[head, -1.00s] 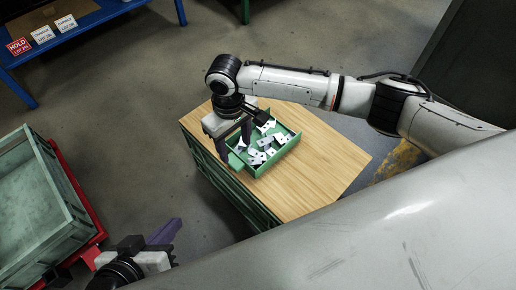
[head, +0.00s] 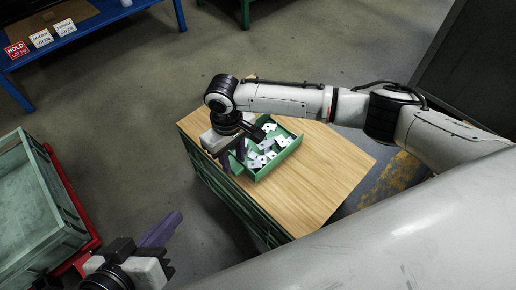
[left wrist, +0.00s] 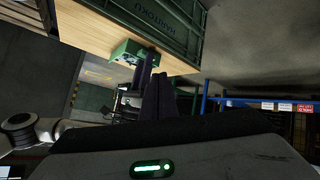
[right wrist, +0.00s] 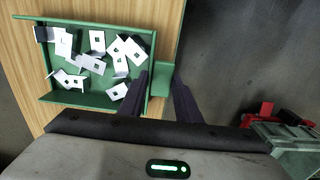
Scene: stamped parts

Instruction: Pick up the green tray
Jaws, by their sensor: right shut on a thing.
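The green tray (head: 285,153) sits on the wooden top of a green cabinet, holding several pale stamped parts (head: 262,150). It also shows in the right wrist view (right wrist: 95,102), with a green tab handle (right wrist: 164,79) on its side. My right gripper (head: 233,161) reaches down at the tray's left side. Its fingers, also in the right wrist view (right wrist: 162,90), stand on either side of the handle and are shut on it. My left gripper (head: 165,228) is at the lower left, away from the tray; its fingers look closed together and empty in the left wrist view (left wrist: 158,85).
The wooden top (head: 320,165) is clear to the right of the tray. A grey-green crate (head: 35,215) on a red base stands at the left. A blue table (head: 90,25) with signs is at the upper left. Open floor lies between.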

